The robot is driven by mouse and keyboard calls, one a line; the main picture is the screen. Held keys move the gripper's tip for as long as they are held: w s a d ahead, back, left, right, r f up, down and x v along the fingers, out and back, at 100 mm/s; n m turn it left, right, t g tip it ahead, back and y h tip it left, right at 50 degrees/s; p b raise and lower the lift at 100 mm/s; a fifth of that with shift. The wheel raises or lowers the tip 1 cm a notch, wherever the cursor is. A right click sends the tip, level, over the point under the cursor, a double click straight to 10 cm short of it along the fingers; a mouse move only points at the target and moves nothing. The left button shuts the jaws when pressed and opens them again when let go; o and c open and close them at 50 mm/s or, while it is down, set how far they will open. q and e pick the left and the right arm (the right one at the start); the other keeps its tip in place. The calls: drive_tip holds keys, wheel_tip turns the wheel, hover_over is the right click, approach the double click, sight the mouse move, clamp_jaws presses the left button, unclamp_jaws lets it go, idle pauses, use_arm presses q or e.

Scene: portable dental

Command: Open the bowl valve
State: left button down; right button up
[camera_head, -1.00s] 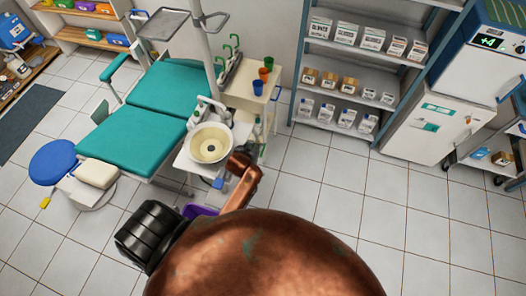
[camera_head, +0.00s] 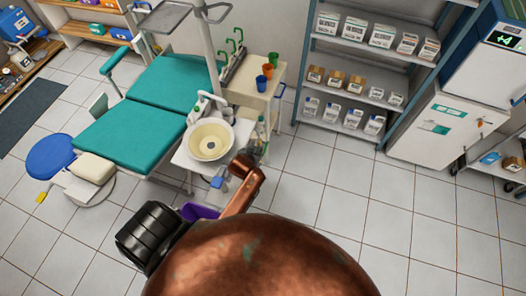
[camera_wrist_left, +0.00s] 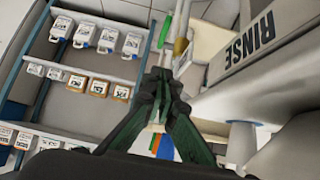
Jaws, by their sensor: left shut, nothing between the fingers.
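The white rinse bowl (camera_head: 230,133) with its cream inside stands beside the teal dental chair in the head view. A small blue part (camera_head: 217,182) shows below its front; I cannot tell whether it is the bowl valve. My left gripper (camera_head: 258,148) is just right of the bowl, partly hidden by its copper wrist. In the left wrist view its dark fingers (camera_wrist_left: 160,78) are together with nothing between them. A pale unit marked RINSE (camera_wrist_left: 252,42) is close on their right. A yellow-green part (camera_wrist_left: 181,46) shows just beyond the fingertips. My right gripper is not in view.
The teal chair (camera_head: 130,135) is left of the bowl. A cream cart (camera_head: 245,92) with cups stands behind it. Shelves (camera_head: 350,62) with boxes stand at the back right. A purple container (camera_head: 198,211) is low in front. The tiled floor at right is clear.

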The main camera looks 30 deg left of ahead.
use_arm(q)
drive_tip(key=b, duration=0.3)
hover_over(265, 149)
drive_tip(key=s, duration=0.3)
wheel_tip(265, 149, down, 6)
drive_tip(key=shift+w+d+f, duration=0.1)
drive_tip(key=shift+d+f, duration=0.05)
drive_tip(key=shift+f, duration=0.05)
wheel_tip(265, 149, down, 3)
drive_tip(key=shift+r, duration=0.2)
drive_tip(key=shift+f, duration=0.55)
drive_tip(key=shift+b, duration=0.3)
